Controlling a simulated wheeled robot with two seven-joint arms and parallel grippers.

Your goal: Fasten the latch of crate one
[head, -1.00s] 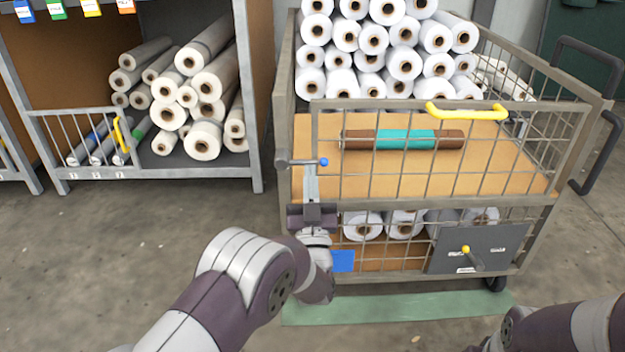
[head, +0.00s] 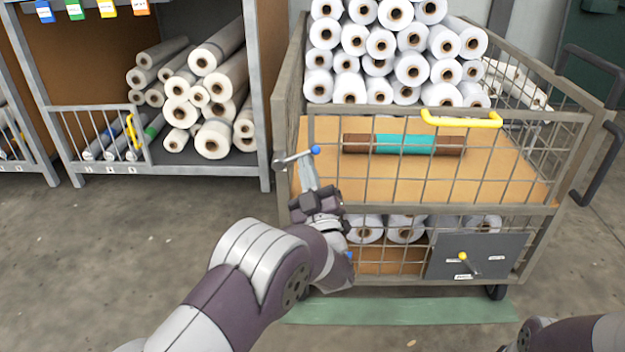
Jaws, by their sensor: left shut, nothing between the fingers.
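The wire-mesh crate (head: 282,130) on wheels stands at centre right. At its front left corner is the latch, a short grey bar with a blue knob (head: 316,150) at its right end; the bar tilts up to the right. My left gripper (head: 306,170) is at this corner, its fingers shut with nothing between them, reaching up just below the bar. Whether the fingertips touch the bar cannot be told. My left wrist hides part of the lower corner. My right gripper is out of view; only part of my right arm shows at the lower right.
The crate's front has a yellow handle (head: 461,118) and a grey plate (head: 490,254) with a yellow-knobbed lever. White rolls are stacked behind, and a brown and teal roll (head: 404,144) lies on its board. A rack (head: 263,100) of rolls stands left. Floor between is clear.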

